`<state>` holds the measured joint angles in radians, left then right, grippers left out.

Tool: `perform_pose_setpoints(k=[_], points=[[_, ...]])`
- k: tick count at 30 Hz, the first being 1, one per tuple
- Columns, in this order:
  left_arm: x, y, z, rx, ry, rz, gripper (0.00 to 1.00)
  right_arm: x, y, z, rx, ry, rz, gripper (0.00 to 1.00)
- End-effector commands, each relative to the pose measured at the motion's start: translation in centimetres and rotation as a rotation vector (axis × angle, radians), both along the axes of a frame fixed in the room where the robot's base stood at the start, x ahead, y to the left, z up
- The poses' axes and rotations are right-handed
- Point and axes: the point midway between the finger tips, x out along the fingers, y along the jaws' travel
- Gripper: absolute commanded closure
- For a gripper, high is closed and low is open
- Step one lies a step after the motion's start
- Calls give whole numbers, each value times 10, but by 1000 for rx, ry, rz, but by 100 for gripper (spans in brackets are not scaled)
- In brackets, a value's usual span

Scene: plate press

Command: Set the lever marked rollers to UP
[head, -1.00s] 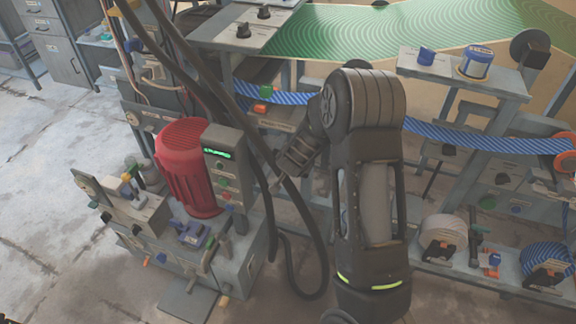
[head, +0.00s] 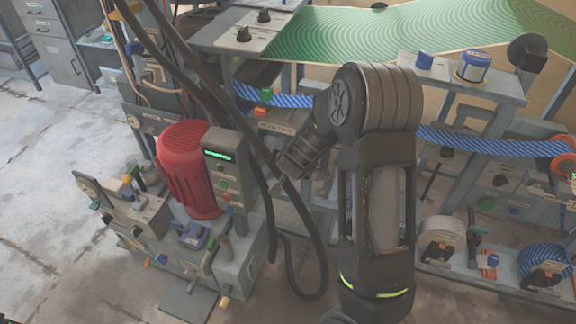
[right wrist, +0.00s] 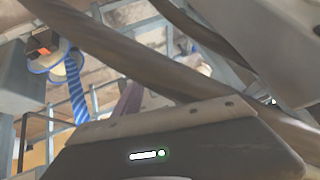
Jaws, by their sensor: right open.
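The press machine's lower left unit carries a red motor (head: 187,170) and a grey control box (head: 226,170) with a lit green display. Small coloured handles and levers sit low on this unit, including a blue one (head: 192,236) and an orange-tipped one (head: 225,302). The labels are too small to read, so I cannot tell which lever is marked rollers or how it is set. My right gripper (head: 279,186) is open beside the black cables, right of the control box. My left gripper is out of view.
Thick black cables (head: 305,225) hang between the control box and my right arm. A green patterned sheet (head: 370,30) lies at the back. A blue striped web (head: 490,147) runs behind my arm. Clear floor (head: 50,200) lies at the left.

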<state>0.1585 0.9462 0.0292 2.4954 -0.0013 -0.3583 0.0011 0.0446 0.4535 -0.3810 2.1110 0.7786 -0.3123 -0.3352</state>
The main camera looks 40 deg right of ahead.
Motion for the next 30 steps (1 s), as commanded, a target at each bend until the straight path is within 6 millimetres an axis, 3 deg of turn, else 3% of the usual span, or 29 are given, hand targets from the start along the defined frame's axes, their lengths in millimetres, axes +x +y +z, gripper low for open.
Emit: perform_pose_setpoints(k=[1,6,30], points=[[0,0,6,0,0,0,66,-5,4,11,1,-1,1,51],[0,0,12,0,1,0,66,-16,10,26,0,-2,1,51],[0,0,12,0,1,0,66,-18,16,26,14,-15,-2,51]])
